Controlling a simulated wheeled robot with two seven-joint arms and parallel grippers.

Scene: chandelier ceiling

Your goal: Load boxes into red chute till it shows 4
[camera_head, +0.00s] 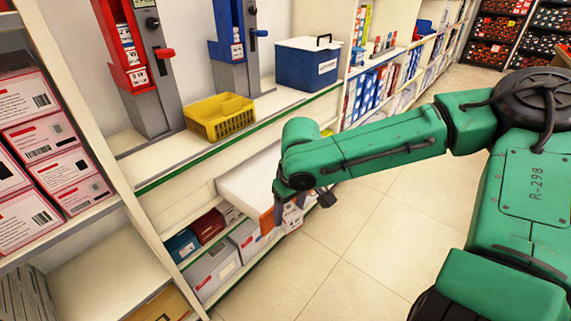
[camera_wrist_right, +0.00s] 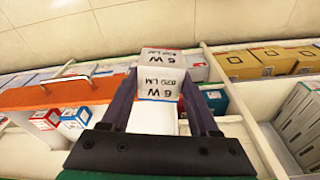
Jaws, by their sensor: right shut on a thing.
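The red chute (camera_head: 130,45) stands on the shelf counter at upper left, with a red lever at its side and small white boxes in its window. The small display on its top is cut by the picture edge and I cannot read it. My left gripper is not in view.
A blue chute (camera_head: 235,40), a yellow basket (camera_head: 219,116) and a blue cooler box (camera_head: 307,65) share the counter (camera_head: 160,160). The drawer's orange front (camera_wrist_right: 60,94) lies close left of the gripper. Boxes fill the lower shelves. The floor (camera_head: 385,235) is clear.

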